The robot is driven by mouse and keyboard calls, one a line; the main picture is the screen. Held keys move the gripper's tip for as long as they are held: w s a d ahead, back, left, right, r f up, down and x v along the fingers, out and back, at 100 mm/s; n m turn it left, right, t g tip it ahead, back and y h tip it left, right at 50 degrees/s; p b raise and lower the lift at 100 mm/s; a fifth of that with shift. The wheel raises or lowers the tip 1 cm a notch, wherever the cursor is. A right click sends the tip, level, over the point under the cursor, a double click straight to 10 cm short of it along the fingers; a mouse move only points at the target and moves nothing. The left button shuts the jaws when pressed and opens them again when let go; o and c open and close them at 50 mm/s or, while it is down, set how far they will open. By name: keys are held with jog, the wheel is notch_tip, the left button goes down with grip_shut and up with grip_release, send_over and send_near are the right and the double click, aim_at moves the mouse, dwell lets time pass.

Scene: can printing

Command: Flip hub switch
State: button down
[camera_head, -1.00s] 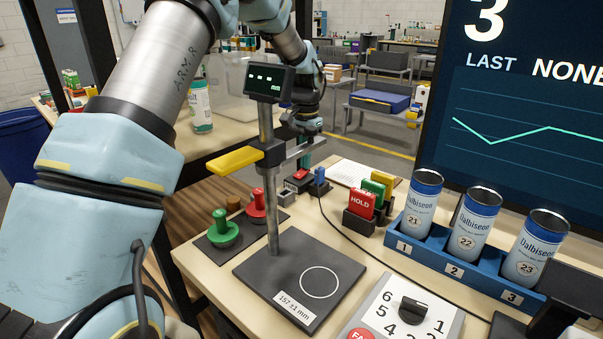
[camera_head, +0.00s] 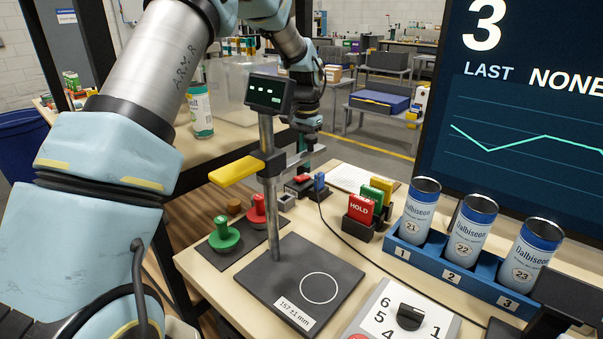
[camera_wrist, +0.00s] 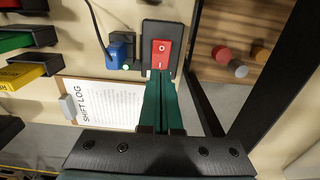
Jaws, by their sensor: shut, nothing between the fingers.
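The hub switch is a red rocker (camera_wrist: 161,52) marked O and I, set in a dark housing (camera_wrist: 175,30) at the top middle of the wrist view. A blue plug (camera_wrist: 121,50) with a cable and a small green light (camera_wrist: 126,67) is beside the switch.
A shift log sheet (camera_wrist: 105,103) lies near the hub. Red and green knobs (camera_head: 224,232), a gauge stand (camera_head: 268,190), a HOLD card holder (camera_head: 358,222) and a blue rack (camera_head: 440,266) with cans stand on the bench. The bench edge is close to the hub.

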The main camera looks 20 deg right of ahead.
aim_at(305, 176)
notch_tip(305, 176, up, 4)
jog(key=p, duration=0.2)
jog(key=shift+r+p, duration=0.15)
jog(key=shift+p, duration=0.2)
jog(key=shift+a, duration=0.1)
jog(key=s+a+r+n+t, duration=0.1)
jog(key=s+a+n, duration=0.3)
jog(key=a, duration=0.9)
jog(key=s+a+r+n, duration=0.1)
jog(key=s+a+n, duration=0.3)
jog(key=a, duration=1)
jog(key=s+a+n, duration=0.3)
jog(key=s+a, duration=0.5)
jog(key=s, duration=0.1)
jog(key=shift+f+t, duration=0.3)
jog(key=shift+f, duration=0.05)
